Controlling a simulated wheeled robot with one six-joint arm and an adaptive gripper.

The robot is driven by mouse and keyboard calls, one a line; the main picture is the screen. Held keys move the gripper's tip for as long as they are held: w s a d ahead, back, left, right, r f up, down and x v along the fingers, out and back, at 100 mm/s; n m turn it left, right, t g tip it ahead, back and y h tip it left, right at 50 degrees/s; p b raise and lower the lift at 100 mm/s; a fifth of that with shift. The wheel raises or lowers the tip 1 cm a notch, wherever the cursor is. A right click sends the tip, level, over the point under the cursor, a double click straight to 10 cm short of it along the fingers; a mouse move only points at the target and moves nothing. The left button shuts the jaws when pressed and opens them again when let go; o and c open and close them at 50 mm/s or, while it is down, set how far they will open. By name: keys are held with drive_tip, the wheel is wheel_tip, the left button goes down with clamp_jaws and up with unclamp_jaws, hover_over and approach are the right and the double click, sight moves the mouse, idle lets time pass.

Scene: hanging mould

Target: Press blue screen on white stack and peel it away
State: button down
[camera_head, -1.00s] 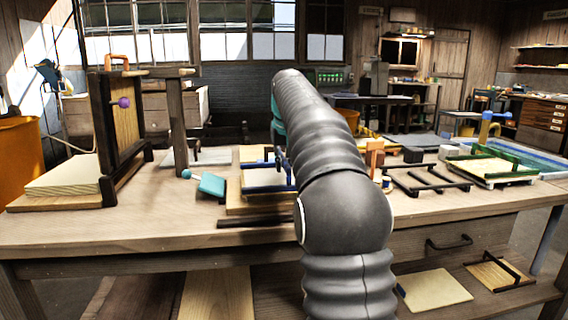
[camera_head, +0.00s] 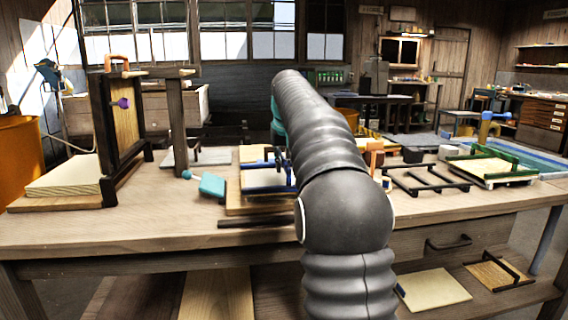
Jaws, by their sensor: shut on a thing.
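A blue-framed screen (camera_head: 268,189) lies left of my arm on the worktable in the camera_head view. Pale, whitish material shows within its frame, over a wooden board (camera_head: 236,205). Blue upright parts stand at the screen's right side, partly covered by my arm. I cannot tell whether the pale area is the white stack or the screen's own face. My arm runs up through the middle of the view and hides the area behind it. My gripper is hidden behind the arm, so its fingers and what they touch do not show.
A black rack (camera_head: 425,180) and green-framed tray (camera_head: 493,167) lie at right. The front left tabletop is clear.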

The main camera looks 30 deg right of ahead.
sight(283, 157)
drive_tip(key=shift+f, duration=0.1)
idle(0.7)
drive_tip(key=shift+r+p, duration=0.85)
drive_tip(key=shift+r, duration=0.15)
drive_tip(key=shift+r, duration=0.25)
drive_tip(key=shift+r, duration=0.1)
drive_tip(key=shift+r, duration=3.4)
